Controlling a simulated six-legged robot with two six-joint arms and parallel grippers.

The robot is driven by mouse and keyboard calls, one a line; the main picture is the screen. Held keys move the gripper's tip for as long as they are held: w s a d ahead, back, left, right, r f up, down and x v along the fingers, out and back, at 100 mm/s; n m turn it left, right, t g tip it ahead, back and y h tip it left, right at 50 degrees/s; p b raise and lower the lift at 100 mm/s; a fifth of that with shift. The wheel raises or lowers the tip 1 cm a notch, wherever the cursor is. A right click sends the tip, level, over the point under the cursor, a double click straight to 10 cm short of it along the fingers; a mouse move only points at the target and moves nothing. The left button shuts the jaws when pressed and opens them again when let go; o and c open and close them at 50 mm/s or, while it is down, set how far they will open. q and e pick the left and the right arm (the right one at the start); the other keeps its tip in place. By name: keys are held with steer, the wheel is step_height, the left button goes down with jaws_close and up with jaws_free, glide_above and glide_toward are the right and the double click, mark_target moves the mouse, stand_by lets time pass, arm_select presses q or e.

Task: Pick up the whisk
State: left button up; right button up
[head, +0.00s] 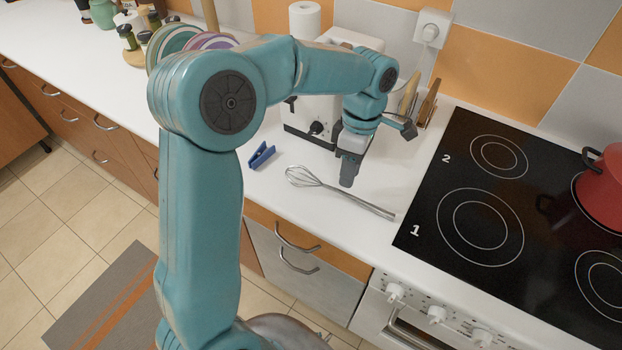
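The whisk (338,190) is a metal wire whisk lying on the white counter. Its wire head is at the left and its handle runs right and towards the front, ending near the stove. My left gripper (348,180) points down just behind the whisk's middle in the picture, and its tips look close to the wire neck. I cannot tell if it touches the whisk or how high it is. Its fingers overlap in this view, so the opening between them is hidden. My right gripper is not in view.
A blue clip-like object (262,155) lies left of the whisk. A white appliance (312,118) stands behind, partly hidden by my arm. A black cooktop (480,215) with a red pot (603,190) is at the right. The counter's front edge is close.

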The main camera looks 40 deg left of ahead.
mark_target(345, 193)
arm_select(q)
steer(key=shift+s+d+f, duration=0.1)
steer(key=shift+s+f, duration=0.1)
steer(key=shift+s, duration=0.1)
steer(key=f, duration=0.5)
steer(key=shift+s+d, duration=0.2)
steer(key=shift+s, duration=0.2)
steer(key=shift+s+r, duration=0.15)
jaws_close()
